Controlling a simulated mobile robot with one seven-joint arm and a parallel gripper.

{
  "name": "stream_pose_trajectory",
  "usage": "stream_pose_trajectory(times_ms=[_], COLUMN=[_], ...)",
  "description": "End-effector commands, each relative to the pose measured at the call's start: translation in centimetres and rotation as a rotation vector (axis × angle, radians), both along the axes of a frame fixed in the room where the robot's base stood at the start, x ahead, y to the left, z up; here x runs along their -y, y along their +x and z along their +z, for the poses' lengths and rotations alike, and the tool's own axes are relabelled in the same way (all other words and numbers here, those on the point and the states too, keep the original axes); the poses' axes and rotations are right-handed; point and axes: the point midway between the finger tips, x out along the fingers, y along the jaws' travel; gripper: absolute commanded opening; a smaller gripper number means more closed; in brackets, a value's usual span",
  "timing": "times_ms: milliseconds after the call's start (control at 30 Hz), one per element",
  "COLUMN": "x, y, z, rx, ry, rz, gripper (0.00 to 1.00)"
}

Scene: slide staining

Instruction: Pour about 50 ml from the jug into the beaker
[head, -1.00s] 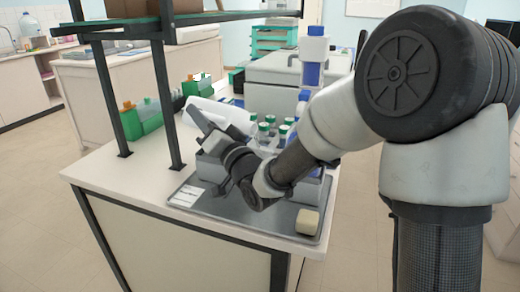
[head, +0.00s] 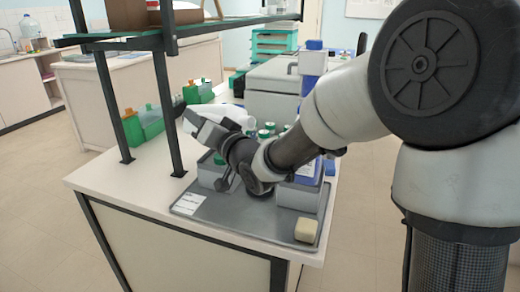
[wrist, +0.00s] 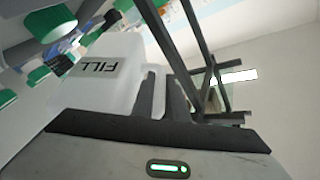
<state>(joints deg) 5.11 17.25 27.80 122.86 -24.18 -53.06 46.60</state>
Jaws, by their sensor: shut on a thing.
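The jug (wrist: 95,85) is a whitish translucent vessel with a FILL label and a side handle in the wrist view. It looks tilted there, with the label upside down. My gripper (wrist: 178,98) is shut on its handle. In the head view my gripper (head: 190,118) is above the back left of the grey tray. A white shape just behind it, probably the jug (head: 228,112), is partly hidden by my gripper. I cannot make out the beaker for certain in either view. No liquid stream can be seen.
The shelf's dark post (head: 170,110) stands close to my gripper on the left. The tray's front middle is clear.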

Motion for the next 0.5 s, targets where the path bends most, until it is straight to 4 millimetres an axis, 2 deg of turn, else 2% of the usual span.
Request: stream_pose_trajectory(times_ms=[33,167,500], x=[-0.15,-0.22,-0.61], y=[0.10,0.15,0.42], z=[1.00,0.28,1.16], rx=[-0.010,-0.018,-0.054], ry=[-0.014,-0.026,-0.077], rz=[0.001,0.000,-0.001], gripper=[0.00,0.00,0.00])
